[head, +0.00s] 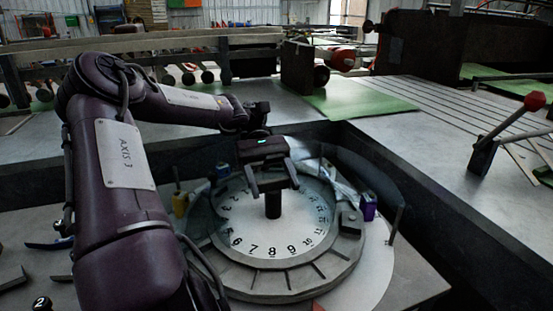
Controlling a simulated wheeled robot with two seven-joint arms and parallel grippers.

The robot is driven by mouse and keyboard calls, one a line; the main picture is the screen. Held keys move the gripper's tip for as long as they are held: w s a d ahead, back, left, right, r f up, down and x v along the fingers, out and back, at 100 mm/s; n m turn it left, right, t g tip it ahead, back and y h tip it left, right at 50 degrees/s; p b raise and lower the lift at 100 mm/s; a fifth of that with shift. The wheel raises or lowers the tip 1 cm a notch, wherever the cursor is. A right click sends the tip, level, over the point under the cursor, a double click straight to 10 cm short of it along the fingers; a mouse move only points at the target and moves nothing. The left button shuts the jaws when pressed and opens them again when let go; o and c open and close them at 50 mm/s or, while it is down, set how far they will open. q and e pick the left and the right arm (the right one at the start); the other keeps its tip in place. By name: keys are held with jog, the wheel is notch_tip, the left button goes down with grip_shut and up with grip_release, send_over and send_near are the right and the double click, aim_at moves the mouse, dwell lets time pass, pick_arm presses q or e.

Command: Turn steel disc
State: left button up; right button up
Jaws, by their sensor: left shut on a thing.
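The steel disc (240,232) lies flat in a recess in the middle of the head view, with numbers printed around its face; 6, 7, 8, 9 and 10 read along the near side. A short dark upright post (273,207) stands at its centre. My left gripper (272,190) reaches in from the left and points down over the disc, its two fingers shut on the post. The gripper hides part of the far side of the disc. My right gripper does not show.
A segmented grey ring (290,281) surrounds the disc. A yellow block (180,205) sits at its left and a purple block (368,207) at its right. A red-knobbed lever (535,101) rises at the right. A green sheet (357,103) lies on the bench behind.

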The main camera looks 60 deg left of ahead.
pick_arm(q)
jog(key=shift+r, duration=0.15)
jog(key=o, duration=1.4)
jog(key=shift+a, duration=0.1)
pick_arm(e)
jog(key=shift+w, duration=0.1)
pick_arm(q)
jog(key=shift+w+a, duration=0.1)
jog(key=shift+a, duration=0.1)
jog(key=shift+v, duration=1.1)
jog(key=p+v, duration=0.1)
jog(key=p, duration=0.1)
jog(key=p+v, duration=0.1)
jog(key=p, duration=0.2)
jog(key=shift+a+r, duration=0.1)
jog(key=shift+r, duration=0.2)
jog(key=shift+p+v, duration=1.3)
jog(key=shift+p, duration=2.35)
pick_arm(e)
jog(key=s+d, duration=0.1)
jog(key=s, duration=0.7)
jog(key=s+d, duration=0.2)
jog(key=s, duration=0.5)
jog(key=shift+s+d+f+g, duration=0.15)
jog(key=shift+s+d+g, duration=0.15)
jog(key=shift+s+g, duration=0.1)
pick_arm(q)
jog(key=shift+f, duration=0.15)
